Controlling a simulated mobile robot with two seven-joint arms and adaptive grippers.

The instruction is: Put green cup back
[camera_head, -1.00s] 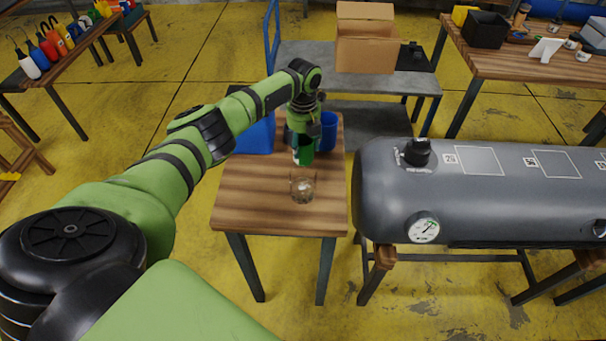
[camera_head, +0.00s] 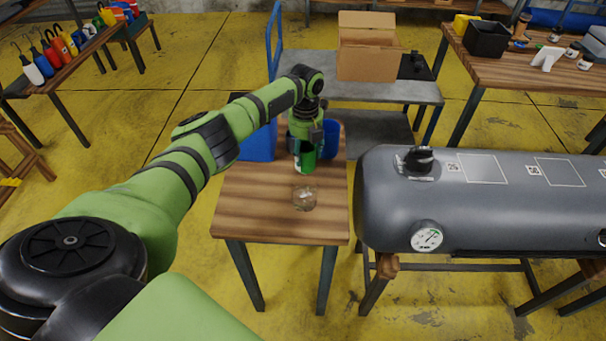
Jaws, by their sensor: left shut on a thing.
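A green cup (camera_head: 306,160) is over the far half of the small wooden table (camera_head: 265,210). My left gripper (camera_head: 305,147) points down from above and is shut on the cup, partly hiding its upper part. I cannot tell whether the cup's base touches the table top. A clear glass (camera_head: 304,198) stands on the table nearer to me, apart from the green cup. My right gripper is not in view.
A blue container (camera_head: 258,142) is left of the gripper and another blue container (camera_head: 330,138) is close on its right. A grey tank (camera_head: 480,200) lies right of the table.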

